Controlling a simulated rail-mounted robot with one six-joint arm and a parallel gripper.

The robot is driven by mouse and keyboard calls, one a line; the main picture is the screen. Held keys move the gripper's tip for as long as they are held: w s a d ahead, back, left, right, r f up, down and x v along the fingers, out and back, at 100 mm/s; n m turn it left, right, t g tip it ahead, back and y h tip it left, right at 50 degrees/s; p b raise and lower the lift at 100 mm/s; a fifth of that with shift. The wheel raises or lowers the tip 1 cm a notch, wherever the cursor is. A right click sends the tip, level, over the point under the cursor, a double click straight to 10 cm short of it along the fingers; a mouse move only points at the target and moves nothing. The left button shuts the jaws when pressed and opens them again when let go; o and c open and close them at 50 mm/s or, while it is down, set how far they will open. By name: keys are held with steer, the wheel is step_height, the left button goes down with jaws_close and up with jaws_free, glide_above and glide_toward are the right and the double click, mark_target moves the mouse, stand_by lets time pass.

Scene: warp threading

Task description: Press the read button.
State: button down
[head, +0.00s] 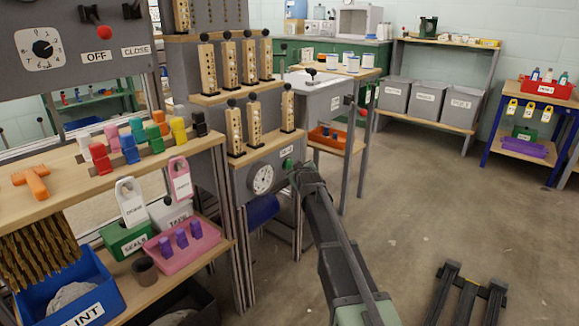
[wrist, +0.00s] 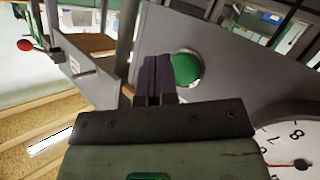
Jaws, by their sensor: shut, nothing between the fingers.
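A round green button (wrist: 187,69) with a pale ring sits on the grey panel in the wrist view; no label on it is readable. In the head view the green button (head: 288,163) shows just beside my gripper (head: 293,172), on the front panel below the wooden shelf. My gripper's dark fingers (wrist: 155,78) are shut and empty. In the wrist view they point at the panel just left of the button, overlapping its left edge; whether they touch it I cannot tell. A white dial gauge (head: 261,178) is left of the button in the head view and at lower right in the wrist view (wrist: 296,150).
Wooden blocks with black knobs (head: 235,130) stand on shelves above the panel. A bench with coloured clips and a pink tray (head: 180,240) is at left. A wooden side table with an orange bin (head: 328,137) stands behind my arm.

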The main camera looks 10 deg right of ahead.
steer(key=s+d, duration=0.2)
steer(key=s, duration=0.1)
steer(key=shift+s+d, duration=0.15)
steer(key=shift+d, duration=0.2)
stand_by(0.4)
steer(key=s+a+f+m+g+y+p, duration=0.1)
steer(key=s+f+m+g, duration=0.15)
steer(key=s, duration=0.45)
steer(key=s+a+f+m+g+p, duration=0.1)
steer(key=s+a+f+g, duration=0.1)
steer(key=s+f+g, duration=0.3)
steer(key=s+a+r+m+g+p, duration=0.1)
steer(key=s+a+r+g+p, duration=0.2)
steer(key=s, duration=1)
steer(key=s+r+m+g+p, duration=0.1)
steer(key=s+r+g+p, duration=0.3)
steer(key=s, duration=0.9)
step_height(320, 180, up, 38)
steer(key=s+a+p, duration=0.1)
steer(key=p, duration=3.9)
steer(key=shift+s+a, duration=0.2)
steer(key=shift+s, duration=0.2)
